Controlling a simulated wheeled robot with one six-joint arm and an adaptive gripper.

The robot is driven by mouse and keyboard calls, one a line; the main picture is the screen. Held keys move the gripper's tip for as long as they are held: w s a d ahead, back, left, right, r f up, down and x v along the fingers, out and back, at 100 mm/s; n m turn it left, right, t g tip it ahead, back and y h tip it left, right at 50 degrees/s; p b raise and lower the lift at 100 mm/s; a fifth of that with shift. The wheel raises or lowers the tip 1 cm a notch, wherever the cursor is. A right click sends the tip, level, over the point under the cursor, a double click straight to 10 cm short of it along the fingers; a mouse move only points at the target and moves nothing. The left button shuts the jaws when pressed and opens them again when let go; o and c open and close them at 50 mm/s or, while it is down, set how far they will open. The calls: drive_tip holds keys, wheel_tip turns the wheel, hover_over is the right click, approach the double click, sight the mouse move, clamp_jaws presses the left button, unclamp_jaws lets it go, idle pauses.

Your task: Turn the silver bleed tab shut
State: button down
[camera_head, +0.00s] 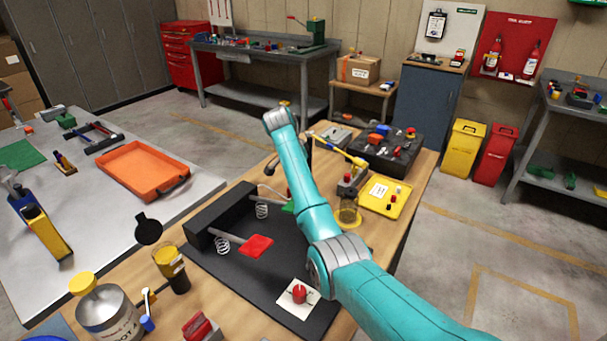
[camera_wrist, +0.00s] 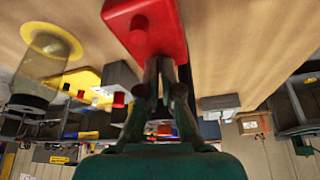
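In the wrist view, which is upside down, my gripper (camera_wrist: 162,66) has its dark fingers close together, tips at the near end of a red block (camera_wrist: 158,30) with a round red knob. The fingertips overlap the block in the picture; I cannot tell whether they touch it or hold anything between them. I cannot make out the silver bleed tab in either view; the fingers or my arm may hide it. In the head view my teal arm crosses the bench and hides the red block and most or all of my gripper.
Near my arm stand a clear yellow-based jar (camera_head: 348,216), a yellow tray (camera_head: 398,200) and a grey block (camera_head: 352,183). A black mat (camera_head: 236,282) carries a red pedal (camera_head: 257,246) and a red knob on a white card (camera_head: 299,293). A tin (camera_head: 108,315) stands at the lower left.

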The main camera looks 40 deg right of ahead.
drive_tip(key=shift+m, duration=0.3)
drive_tip(key=m, duration=0.1)
drive_tip(key=m+g, duration=0.1)
drive_tip(key=m, duration=0.1)
drive_tip(key=shift+w+r+g, duration=0.1)
drive_tip(key=shift+w+g, duration=0.15)
drive_tip(key=shift+g, duration=0.05)
drive_tip(key=shift+w+d+m+g+y, duration=0.1)
drive_tip(key=shift+m+g+y, duration=0.2)
drive_tip(key=shift+m, duration=0.8)
drive_tip(key=shift+w+m+g+y, duration=0.1)
drive_tip(key=shift+m+g, duration=0.3)
drive_tip(key=shift+m, duration=1.2)
drive_tip(key=c, duration=1.4)
unclamp_jaws()
drive_tip(key=shift+s, duration=0.1)
wheel_tip(320, 180, up, 10)
